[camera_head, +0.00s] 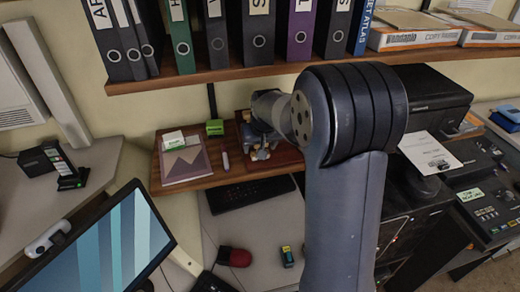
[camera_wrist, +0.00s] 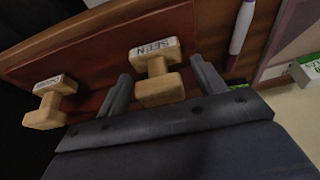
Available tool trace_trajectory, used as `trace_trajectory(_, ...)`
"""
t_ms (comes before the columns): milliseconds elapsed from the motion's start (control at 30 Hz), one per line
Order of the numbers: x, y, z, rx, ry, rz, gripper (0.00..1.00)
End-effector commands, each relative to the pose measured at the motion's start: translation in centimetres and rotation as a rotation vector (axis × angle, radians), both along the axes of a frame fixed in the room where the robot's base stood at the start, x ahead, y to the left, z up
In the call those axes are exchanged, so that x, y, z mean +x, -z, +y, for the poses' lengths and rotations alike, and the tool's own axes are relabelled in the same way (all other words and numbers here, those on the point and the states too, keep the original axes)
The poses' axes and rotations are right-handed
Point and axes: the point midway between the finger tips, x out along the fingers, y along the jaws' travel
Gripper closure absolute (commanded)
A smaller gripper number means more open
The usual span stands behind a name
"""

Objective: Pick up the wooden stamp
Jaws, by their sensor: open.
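A wooden stamp (camera_wrist: 158,88) with a label reading "SEEN" lies on a reddish-brown board (camera_wrist: 95,62) in the wrist view. My gripper (camera_wrist: 161,70) is open, with one finger on each side of this stamp; I cannot tell whether either finger touches it. A second wooden stamp (camera_wrist: 46,112), its label too blurred to read, lies to the left, outside the fingers. In the head view my gripper (camera_head: 262,143) is over the board on the wooden shelf, and my arm hides much of that spot.
A white pen-like object (camera_wrist: 241,28) lies right of the board. On the shelf (camera_head: 206,180) are a booklet (camera_head: 186,166) and a green block (camera_head: 214,127). A binder shelf (camera_head: 190,79) overhangs behind. A keyboard (camera_head: 248,193) and red mouse (camera_head: 236,257) are below.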

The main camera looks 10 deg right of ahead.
Motion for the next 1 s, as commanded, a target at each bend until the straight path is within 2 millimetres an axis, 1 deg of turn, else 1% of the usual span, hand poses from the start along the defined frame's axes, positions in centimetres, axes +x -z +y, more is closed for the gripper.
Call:
trace_trajectory(33,0.0,0.0,0.0,0.0,0.0,0.0,0.36)
trace_trajectory(400,0.0,0.0,0.0,0.0,0.0,0.0,0.66)
trace_trajectory(467,0.0,-0.1,0.0,0.0,0.0,0.0,0.7)
trace_trajectory(767,0.0,-0.3,0.0,0.0,0.0,-0.002,0.7)
trace_trajectory(933,0.1,-1.4,0.0,0.0,0.0,-0.005,0.7)
trace_trajectory(1000,-0.7,-1.5,0.0,0.0,0.0,-0.001,0.7)
